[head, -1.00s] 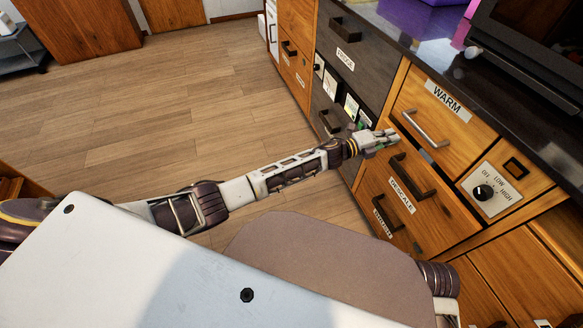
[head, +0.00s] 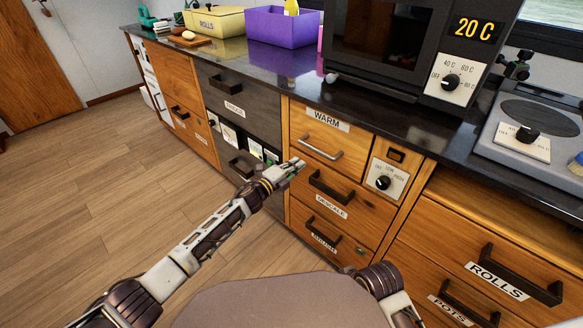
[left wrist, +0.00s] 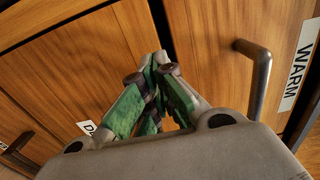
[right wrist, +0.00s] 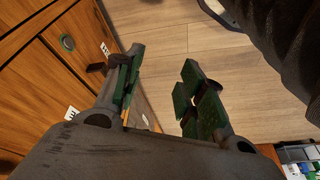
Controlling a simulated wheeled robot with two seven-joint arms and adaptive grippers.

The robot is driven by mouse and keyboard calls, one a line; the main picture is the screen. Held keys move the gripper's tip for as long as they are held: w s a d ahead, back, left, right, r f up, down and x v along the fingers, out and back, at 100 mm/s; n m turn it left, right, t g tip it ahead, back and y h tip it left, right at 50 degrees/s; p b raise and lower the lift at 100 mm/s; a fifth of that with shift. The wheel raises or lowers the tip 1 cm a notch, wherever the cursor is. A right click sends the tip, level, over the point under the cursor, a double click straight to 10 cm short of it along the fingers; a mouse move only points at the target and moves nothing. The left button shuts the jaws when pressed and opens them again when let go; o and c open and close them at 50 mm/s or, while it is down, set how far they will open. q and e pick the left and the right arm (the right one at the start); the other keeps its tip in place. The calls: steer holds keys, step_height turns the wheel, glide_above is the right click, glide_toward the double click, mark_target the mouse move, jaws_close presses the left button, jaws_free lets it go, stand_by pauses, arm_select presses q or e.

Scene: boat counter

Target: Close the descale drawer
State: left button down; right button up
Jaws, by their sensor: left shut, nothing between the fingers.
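The descale drawer (head: 350,208) is the wooden front with a dark handle and a DESCALE label, under the WARM drawer (head: 335,142). In the head view it looks flush or nearly so; I cannot tell if a small gap remains. My left gripper (head: 297,165) is shut and empty at its upper left corner. In the left wrist view the shut fingertips (left wrist: 155,65) are close to the descale front (left wrist: 90,60), by a dark seam beside the WARM front (left wrist: 210,50); contact is unclear. My right gripper (right wrist: 162,72) is open and empty, low by the cabinet.
Another drawer (head: 315,222) lies below the descale drawer. A knob panel (head: 386,180) is to the right, with the ROLLS drawer (head: 480,262) beyond. A dark fridge unit (head: 238,110) is to the left. Wooden floor (head: 70,190) is free at the left.

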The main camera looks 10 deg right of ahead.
arm_select(q)
steer(key=p+v, duration=0.3)
steer(key=v, duration=0.8)
arm_select(e)
steer(key=shift+g, duration=0.5)
steer(key=shift+s+d+f, duration=0.1)
steer(key=shift+s+f, duration=0.1)
steer(key=shift+f, duration=0.6)
steer(key=shift+s+d+f, duration=0.1)
steer(key=shift+s+f, duration=0.1)
steer(key=shift+f, duration=0.55)
steer(key=shift+s+d+f, duration=0.1)
steer(key=shift+s+f, duration=0.1)
steer(key=shift+f, duration=0.6)
arm_select(q)
steer(key=shift+s+a, duration=0.1)
arm_select(e)
steer(key=shift+r, duration=0.1)
